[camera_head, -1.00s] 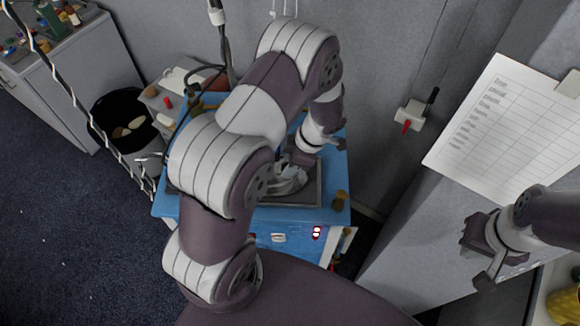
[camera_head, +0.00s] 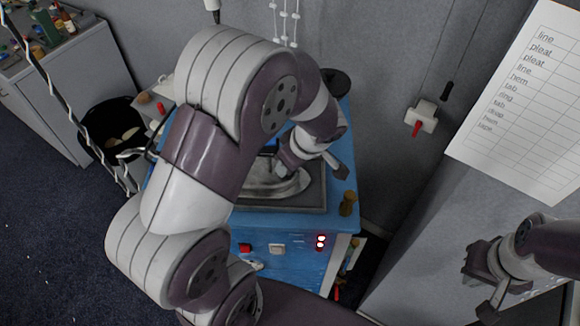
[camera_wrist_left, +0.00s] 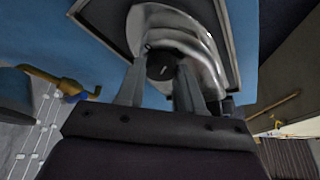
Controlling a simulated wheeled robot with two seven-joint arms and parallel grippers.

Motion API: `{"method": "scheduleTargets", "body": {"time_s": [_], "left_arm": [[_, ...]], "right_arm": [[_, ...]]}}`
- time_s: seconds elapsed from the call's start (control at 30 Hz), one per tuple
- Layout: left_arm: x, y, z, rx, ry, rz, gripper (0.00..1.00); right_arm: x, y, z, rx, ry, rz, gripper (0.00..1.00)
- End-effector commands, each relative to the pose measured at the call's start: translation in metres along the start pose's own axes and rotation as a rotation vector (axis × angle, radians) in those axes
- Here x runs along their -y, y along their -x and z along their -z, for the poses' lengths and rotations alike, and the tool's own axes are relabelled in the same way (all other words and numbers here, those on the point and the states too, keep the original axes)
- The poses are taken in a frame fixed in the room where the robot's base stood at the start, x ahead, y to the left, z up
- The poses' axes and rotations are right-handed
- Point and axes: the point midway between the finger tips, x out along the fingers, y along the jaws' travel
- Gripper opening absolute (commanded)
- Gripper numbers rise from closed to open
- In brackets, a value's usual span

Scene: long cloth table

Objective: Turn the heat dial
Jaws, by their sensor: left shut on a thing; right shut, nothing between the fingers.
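A silver iron (camera_head: 262,187) rests on a dark-rimmed tray (camera_head: 318,195) on top of the blue unit (camera_head: 342,215). The iron's black heat dial (camera_wrist_left: 160,66) shows in the left wrist view, between my left gripper's two fingers. My left gripper (camera_wrist_left: 160,85) is shut on the dial, one finger on each side. In the head view my left gripper (camera_head: 300,168) is over the iron, and the dial cannot be made out there. My right gripper (camera_head: 480,285) is shut and empty at the lower right, far from the iron.
The unit's front has a red switch (camera_head: 245,247), a white switch (camera_head: 277,248) and two red lights (camera_head: 320,241). A brass fitting (camera_head: 348,203) stands at its right corner. A black bin (camera_head: 113,130) is at left. A wall switch (camera_head: 421,116) and paper list (camera_head: 530,100) are right.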

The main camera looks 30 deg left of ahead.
Motion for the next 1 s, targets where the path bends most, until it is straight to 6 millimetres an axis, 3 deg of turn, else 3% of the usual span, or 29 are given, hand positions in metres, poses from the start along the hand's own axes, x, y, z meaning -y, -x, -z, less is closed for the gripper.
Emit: {"method": "scheduleTargets", "body": {"time_s": [0.6,0.63,0.7,1.0], "left_arm": [[0.0,0.0009,0.0005,-0.001,-0.04,-0.017,0.06],[0.0,0.0009,0.0005,-0.001,-0.039,-0.017,0.4],[0.0,0.0008,0.0005,-0.001,-0.039,-0.017,0.61],[-0.0001,0.0017,0.0002,-0.001,-0.039,-0.017,0.61]], "right_arm": [[0.0,-0.0058,-0.0007,0.0,0.0,0.0,0.0],[0.0,-0.0058,-0.0007,0.0,0.0,0.0,0.0],[0.0,-0.0058,-0.0007,0.0,0.0,0.0,0.0],[0.0,-0.0065,-0.0008,0.0,0.0,0.0,0.0]]}}
